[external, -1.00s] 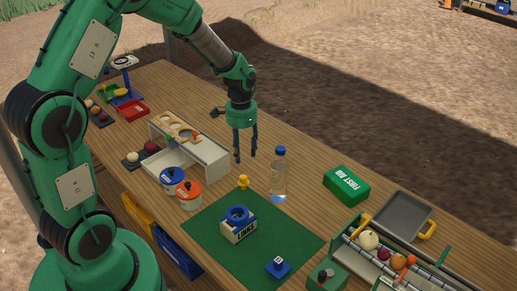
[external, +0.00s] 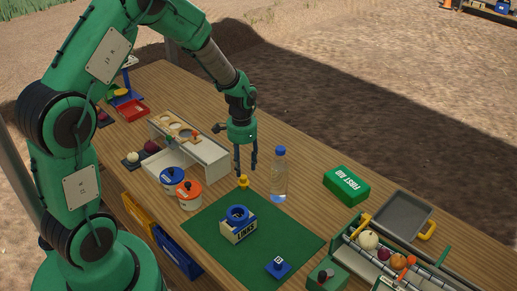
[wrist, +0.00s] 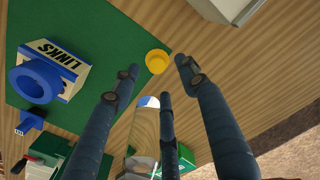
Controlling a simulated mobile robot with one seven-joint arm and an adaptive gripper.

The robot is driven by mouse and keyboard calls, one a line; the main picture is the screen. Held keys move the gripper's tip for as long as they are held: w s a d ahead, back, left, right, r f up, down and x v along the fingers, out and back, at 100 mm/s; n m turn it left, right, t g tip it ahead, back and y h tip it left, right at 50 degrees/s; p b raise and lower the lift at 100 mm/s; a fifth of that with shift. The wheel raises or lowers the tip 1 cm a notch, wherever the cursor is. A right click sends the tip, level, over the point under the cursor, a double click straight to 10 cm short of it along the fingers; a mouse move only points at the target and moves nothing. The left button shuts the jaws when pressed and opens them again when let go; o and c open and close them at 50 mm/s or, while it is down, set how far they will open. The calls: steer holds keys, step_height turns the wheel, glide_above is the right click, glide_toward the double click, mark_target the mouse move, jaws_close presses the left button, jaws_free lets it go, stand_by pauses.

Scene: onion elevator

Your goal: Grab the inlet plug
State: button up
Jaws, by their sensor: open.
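A small yellow knobbed piece (external: 243,182), which looks like the inlet plug, stands upright at the far corner of the green mat (external: 210,245). It also shows in the wrist view (wrist: 156,61). My gripper (external: 246,169) points down just above and behind it in the external view, fingers spread and empty. In the wrist view the plug appears between the tips of two fingers of my gripper (wrist: 156,67), with a third finger below. I see no contact. No label on the plug can be read.
A clear bottle with a blue cap (external: 279,175) stands close to the right of my gripper. A blue ring on a LINKS block (external: 238,228) and a blue block (external: 278,267) are on the mat. Orange (external: 189,194) and blue (external: 172,180) pots stand left.

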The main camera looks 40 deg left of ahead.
mark_target(244, 176)
steer(key=shift+f, duration=1.6)
steer(key=shift+s+d+f+b, duration=0.1)
steer(key=shift+f+b, duration=0.35)
steer(key=shift+f, duration=0.85)
steer(key=shift+d+f+b, duration=0.1)
steer(key=shift+f+b, duration=0.3)
steer(key=shift+f, duration=0.9)
steer(key=c, duration=0.8)
